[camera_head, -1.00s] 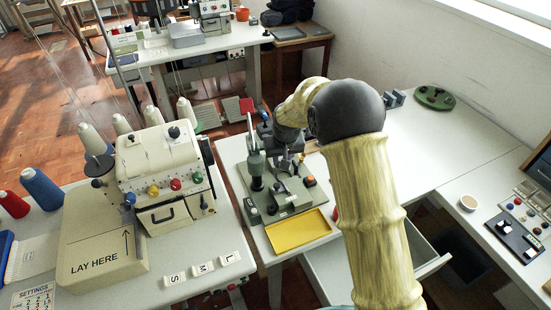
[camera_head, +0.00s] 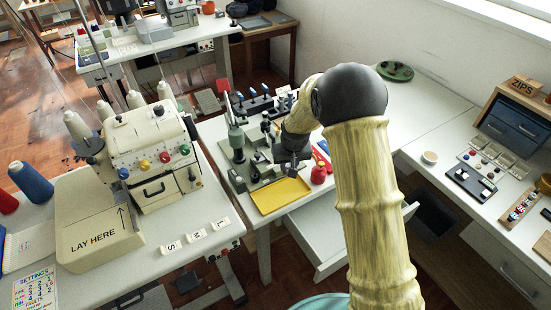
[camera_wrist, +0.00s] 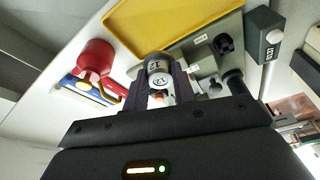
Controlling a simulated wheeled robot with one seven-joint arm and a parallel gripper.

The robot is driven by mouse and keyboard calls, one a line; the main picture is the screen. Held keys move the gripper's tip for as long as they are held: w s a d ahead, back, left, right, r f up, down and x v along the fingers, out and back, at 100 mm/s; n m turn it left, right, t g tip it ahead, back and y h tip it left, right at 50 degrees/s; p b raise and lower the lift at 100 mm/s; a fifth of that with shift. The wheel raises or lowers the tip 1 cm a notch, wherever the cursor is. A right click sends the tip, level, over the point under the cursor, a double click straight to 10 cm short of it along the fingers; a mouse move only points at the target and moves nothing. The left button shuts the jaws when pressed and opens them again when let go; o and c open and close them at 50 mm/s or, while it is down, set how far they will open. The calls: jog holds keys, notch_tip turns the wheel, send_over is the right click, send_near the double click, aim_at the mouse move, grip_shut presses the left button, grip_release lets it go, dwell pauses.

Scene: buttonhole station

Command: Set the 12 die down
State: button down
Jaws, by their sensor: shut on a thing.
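The 12 die is a small grey metal cylinder marked "12" (camera_wrist: 158,74), seen in the wrist view between my jaws. My gripper (camera_wrist: 160,92) is shut on it. In the head view my gripper (camera_head: 285,158) hangs beside the grey-green press (camera_head: 243,150) on the white bench, just behind the yellow tray (camera_head: 283,194). The die cannot be made out there. The tray also shows at the top of the wrist view (camera_wrist: 130,35). Whether the die touches anything below is not clear.
A red oil can (camera_head: 319,173) stands right of the tray, close to my gripper; it also shows in the wrist view (camera_wrist: 95,58). Several blue-topped tools (camera_head: 265,92) stand behind the press. An open drawer (camera_head: 325,240) juts below the bench.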

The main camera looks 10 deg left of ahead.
jog(key=s+d+f+m, duration=0.1)
jog(key=s+d, duration=0.3)
jog(key=d, duration=0.5)
jog(key=s+d+f+m+h, duration=0.1)
jog(key=s+d+f+m, duration=0.1)
jog(key=d, duration=0.7)
jog(key=shift+s+f, duration=0.9)
jog(key=shift+s, duration=0.05)
